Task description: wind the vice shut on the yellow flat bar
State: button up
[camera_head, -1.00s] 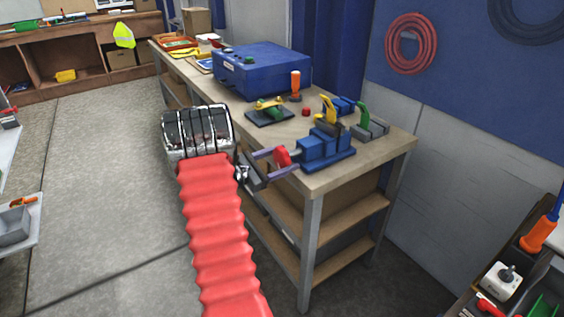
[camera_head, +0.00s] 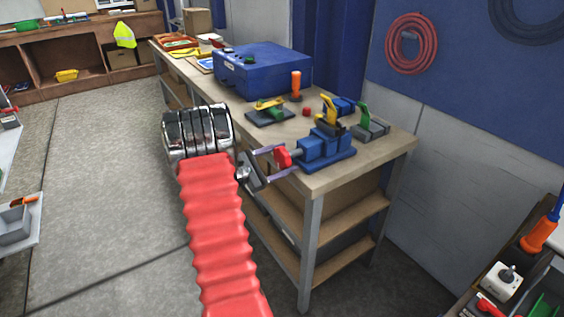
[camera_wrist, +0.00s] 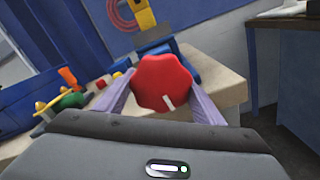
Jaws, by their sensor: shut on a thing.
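A blue vice (camera_head: 325,147) stands on the near right end of the workbench. Its round red handle (camera_head: 282,157) faces my arm, and in the wrist view the lobed red handle (camera_wrist: 164,82) has a white mark near its lower edge. My gripper (camera_head: 278,159) has purple fingers on either side of the handle and is shut on it. In the wrist view my gripper (camera_wrist: 163,95) also shows around the handle. The yellow flat bar (camera_head: 327,109) stands up at the vice jaws, and it shows behind the handle in the wrist view (camera_wrist: 144,15). The jaw gap is hidden.
A green-handled grey fixture (camera_head: 366,124) sits right of the vice. A green-and-yellow part on a dark plate (camera_head: 268,112), an orange-handled tool (camera_head: 296,85) and a large blue box (camera_head: 262,70) stand farther along the workbench (camera_head: 365,160).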

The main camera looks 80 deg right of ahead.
jog(key=o, duration=1.1)
jog(key=shift+c, duration=0.2)
jog(key=shift+w+a, duration=0.1)
jog(key=v, duration=1.3)
jog(key=shift+w+a, duration=0.25)
jog(key=shift+f, duration=0.15)
